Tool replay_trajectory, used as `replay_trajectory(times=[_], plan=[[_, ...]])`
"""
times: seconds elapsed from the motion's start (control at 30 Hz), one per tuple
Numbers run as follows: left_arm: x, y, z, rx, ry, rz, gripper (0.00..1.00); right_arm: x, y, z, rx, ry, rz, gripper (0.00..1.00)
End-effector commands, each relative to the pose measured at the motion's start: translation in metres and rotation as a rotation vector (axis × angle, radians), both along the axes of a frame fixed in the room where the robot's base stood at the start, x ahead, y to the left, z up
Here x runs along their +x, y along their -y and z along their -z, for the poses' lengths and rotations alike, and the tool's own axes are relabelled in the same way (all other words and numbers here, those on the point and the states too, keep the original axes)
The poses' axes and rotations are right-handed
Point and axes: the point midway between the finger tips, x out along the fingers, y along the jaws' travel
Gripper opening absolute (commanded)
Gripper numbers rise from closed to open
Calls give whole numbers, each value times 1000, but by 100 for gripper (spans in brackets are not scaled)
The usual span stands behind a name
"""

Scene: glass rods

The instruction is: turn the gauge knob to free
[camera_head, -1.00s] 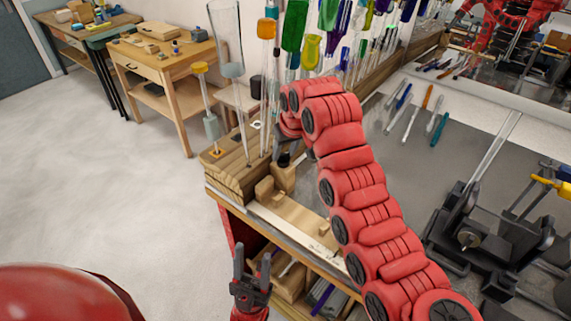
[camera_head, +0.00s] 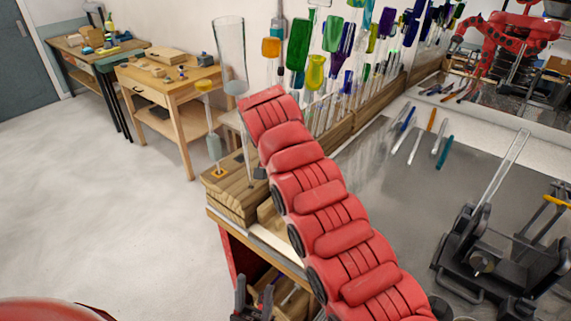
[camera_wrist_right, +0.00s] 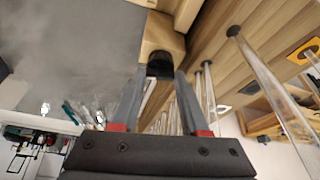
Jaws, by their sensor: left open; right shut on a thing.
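In the right wrist view a dark round knob (camera_wrist_right: 160,64) sits on the end of a tan wooden block (camera_wrist_right: 160,35). My right gripper (camera_wrist_right: 163,76) has its two fingertips on either side of the knob, shut on it. In the head view my red right arm hides the knob and the right gripper. A sliver of the wooden gauge (camera_head: 267,215) shows beside the arm at the bench edge. My left gripper (camera_head: 253,302) is open and empty at the bottom of the head view, low in front of the bench, partly cut off.
A wooden rack (camera_head: 234,190) holds upright glass rods and tubes beside the arm. Several coloured pens or rods (camera_head: 443,152) lie on the grey bench top. A black stand (camera_head: 492,260) is at right. The floor at left is clear.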

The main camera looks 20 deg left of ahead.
Motion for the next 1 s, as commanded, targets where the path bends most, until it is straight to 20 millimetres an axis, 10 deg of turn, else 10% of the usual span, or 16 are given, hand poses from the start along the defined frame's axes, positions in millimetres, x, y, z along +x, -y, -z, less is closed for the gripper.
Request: replay_trajectory(times=[0.93, 0.97, 1.0], plan=[[0, 0, -28, 0, 0, 0, 50, 1, -1, -1, 1, 3, 112, 0], [0, 0, -28, 0, 0, 0, 50, 1, -1, -1, 1, 3, 112, 50], [0, 0, -28, 0, 0, 0, 50, 1, -1, -1, 1, 3, 112, 57]])
